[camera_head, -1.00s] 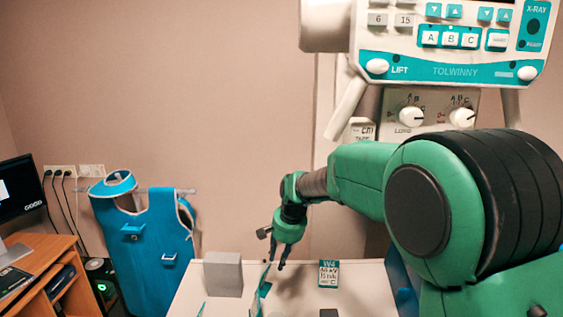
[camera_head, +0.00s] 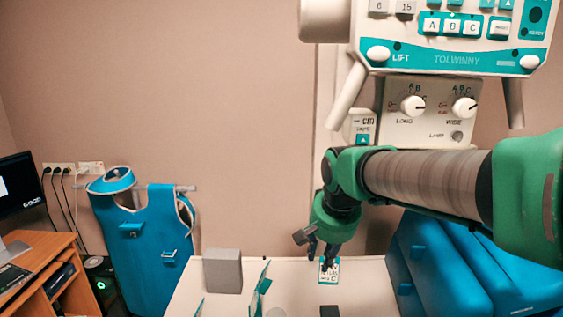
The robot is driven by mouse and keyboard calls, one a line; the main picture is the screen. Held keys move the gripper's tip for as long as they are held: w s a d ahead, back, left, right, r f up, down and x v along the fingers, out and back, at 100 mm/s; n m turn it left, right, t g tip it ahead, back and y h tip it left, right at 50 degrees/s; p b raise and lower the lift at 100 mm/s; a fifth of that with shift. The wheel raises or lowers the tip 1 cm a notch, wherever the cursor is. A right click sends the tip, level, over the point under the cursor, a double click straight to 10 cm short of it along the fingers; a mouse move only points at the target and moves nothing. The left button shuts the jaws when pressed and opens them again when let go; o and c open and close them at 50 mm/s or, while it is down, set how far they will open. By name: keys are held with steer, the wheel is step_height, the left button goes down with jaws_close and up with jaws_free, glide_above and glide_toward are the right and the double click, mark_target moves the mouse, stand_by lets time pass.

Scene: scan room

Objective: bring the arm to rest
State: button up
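My arm is green with a grey-brown ribbed section, and it reaches in from the right side of the head view. My gripper (camera_head: 318,258) hangs from it, pointing down over the white table (camera_head: 300,294). Its dark fingers are small in view and overlap the white and teal label card (camera_head: 329,277) from this angle. I cannot tell whether they touch the card or whether they are open or shut. No held object can be made out.
A grey block (camera_head: 222,271) and upright teal pieces (camera_head: 262,280) stand on the table left of my gripper. Blue cushions (camera_head: 450,265) lie to the right. The X-ray unit (camera_head: 450,45) hangs above. A blue apron (camera_head: 148,245) hangs at left, beside a wooden desk (camera_head: 45,260).

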steer(key=s+d+r+n+p, duration=0.1)
steer(key=s+d, duration=0.2)
steer(key=s, duration=0.5)
steer(key=s+d+r+t+p, duration=0.1)
steer(key=s+d, duration=0.3)
steer(key=s, duration=0.5)
steer(key=s+d+n+p, duration=0.1)
steer(key=s+d, duration=0.3)
steer(key=s, duration=0.4)
steer(key=shift+s+r+n+t+h+p, duration=0.3)
steer(key=shift+s+r+h+p, duration=0.1)
steer(key=shift+p, duration=0.45)
